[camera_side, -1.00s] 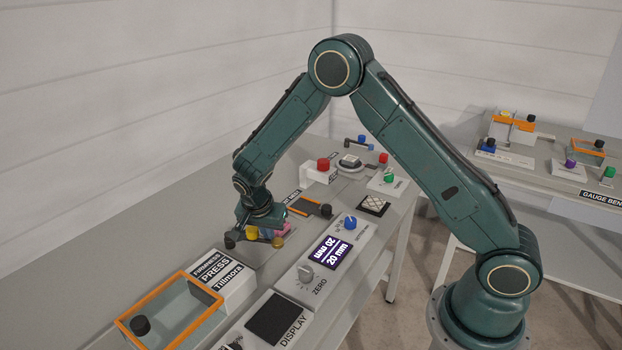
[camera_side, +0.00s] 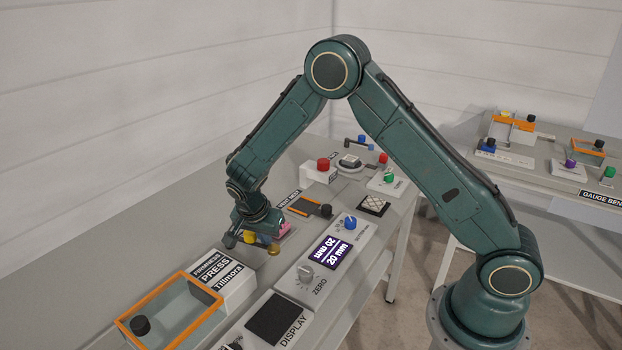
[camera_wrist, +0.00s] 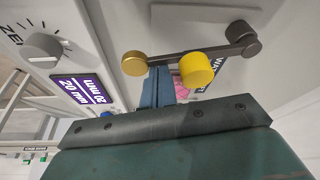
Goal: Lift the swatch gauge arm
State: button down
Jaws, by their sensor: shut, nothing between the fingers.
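The swatch gauge arm is a dark bar (camera_wrist: 175,57) with a yellow knob (camera_wrist: 197,70), a brass disc (camera_wrist: 135,63) at one end and a dark pivot (camera_wrist: 240,38) at the other. In the side view its yellow knob (camera_side: 250,237) and brass disc (camera_side: 273,249) show just below my wrist. My gripper (camera_wrist: 157,86) is shut and empty, its blue fingers close beside the bar between disc and knob. I cannot tell whether they touch it. A pink swatch (camera_wrist: 181,90) lies partly hidden behind the fingers; it also shows in the side view (camera_side: 285,228).
The press block (camera_side: 222,280) and an orange-rimmed tray (camera_side: 180,311) stand towards the front left. The display panel (camera_side: 331,252), reading 20 mm, and the ZERO knob (camera_side: 305,273) are right of the gauge. A red button (camera_side: 323,164) stands farther back.

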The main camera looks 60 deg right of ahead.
jog(key=d, duration=0.3)
jog(key=shift+w+d, duration=0.15)
jog(key=shift+w, duration=0.15)
jog(key=shift+w+d+r, duration=0.1)
jog(key=shift+d+r, duration=0.15)
jog(key=v, duration=0.9)
jog(key=shift+a+r, duration=0.2)
jog(key=shift+r, duration=0.05)
